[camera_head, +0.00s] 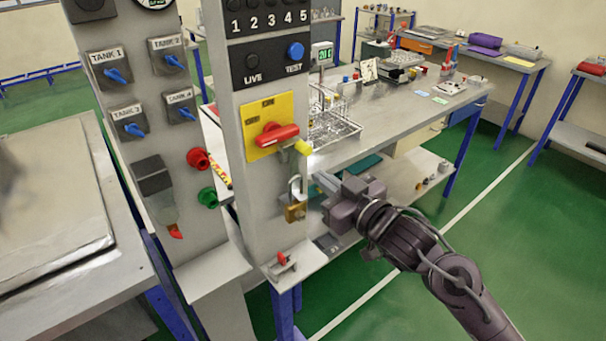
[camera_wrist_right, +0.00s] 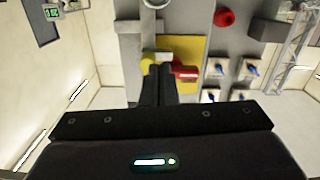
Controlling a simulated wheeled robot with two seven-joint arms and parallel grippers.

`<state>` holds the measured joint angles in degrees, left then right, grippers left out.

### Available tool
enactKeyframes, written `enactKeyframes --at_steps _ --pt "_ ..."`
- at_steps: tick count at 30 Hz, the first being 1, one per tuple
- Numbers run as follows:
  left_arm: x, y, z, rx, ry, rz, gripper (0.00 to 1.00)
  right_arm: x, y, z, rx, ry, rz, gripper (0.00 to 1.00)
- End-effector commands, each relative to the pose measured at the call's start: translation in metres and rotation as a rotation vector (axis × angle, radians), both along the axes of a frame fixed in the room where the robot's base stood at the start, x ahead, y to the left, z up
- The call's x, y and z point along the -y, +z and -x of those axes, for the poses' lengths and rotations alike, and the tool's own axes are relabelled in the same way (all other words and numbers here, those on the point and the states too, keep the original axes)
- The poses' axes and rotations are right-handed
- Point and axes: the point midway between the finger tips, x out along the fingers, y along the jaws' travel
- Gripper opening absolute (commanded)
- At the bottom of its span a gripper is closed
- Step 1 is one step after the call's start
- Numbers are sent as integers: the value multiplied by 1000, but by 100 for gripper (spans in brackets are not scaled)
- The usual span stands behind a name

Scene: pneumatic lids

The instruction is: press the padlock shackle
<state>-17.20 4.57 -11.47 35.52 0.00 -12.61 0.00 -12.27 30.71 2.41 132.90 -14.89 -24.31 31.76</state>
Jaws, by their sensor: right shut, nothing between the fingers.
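The padlock has a brass body (camera_head: 295,212) and a silver shackle (camera_head: 295,187). It hangs on the front of the grey panel, below a red rotary handle (camera_head: 277,134) on a yellow plate (camera_head: 270,108). My right gripper (camera_head: 318,180) is shut and empty, just right of the shackle, with a small gap seeming to lie between them. In the right wrist view its dark fingers (camera_wrist_right: 159,85) point at the panel near the red handle (camera_wrist_right: 185,72). A silver ring at the top edge there may be the shackle; it is cut off. My left gripper is not in view.
A yellow-tipped part (camera_head: 303,146) sticks out beside the red handle, above my fingers. A red button (camera_head: 198,158) and a green button (camera_head: 208,197) protrude left of the padlock. A wire rack (camera_head: 335,128) stands on the workbench behind. Green floor lies open at right.

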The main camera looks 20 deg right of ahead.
Motion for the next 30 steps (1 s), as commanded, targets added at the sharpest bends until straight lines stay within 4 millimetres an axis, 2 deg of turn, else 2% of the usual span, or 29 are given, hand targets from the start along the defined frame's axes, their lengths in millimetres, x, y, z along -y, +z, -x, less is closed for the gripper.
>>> enactKeyframes --at_steps 4,10,12,18,30 --pt "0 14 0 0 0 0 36 -10 4 -31 1 -2 -3 0" --pt "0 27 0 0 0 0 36 -23 -1 -68 -1 -1 -2 0" --pt "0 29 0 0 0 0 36 -22 -18 -68 -8 0 -1 0" --pt "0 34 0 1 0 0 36 -21 -38 -72 -3 0 0 0" --pt "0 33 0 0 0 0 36 -21 -43 -72 -1 0 0 0"
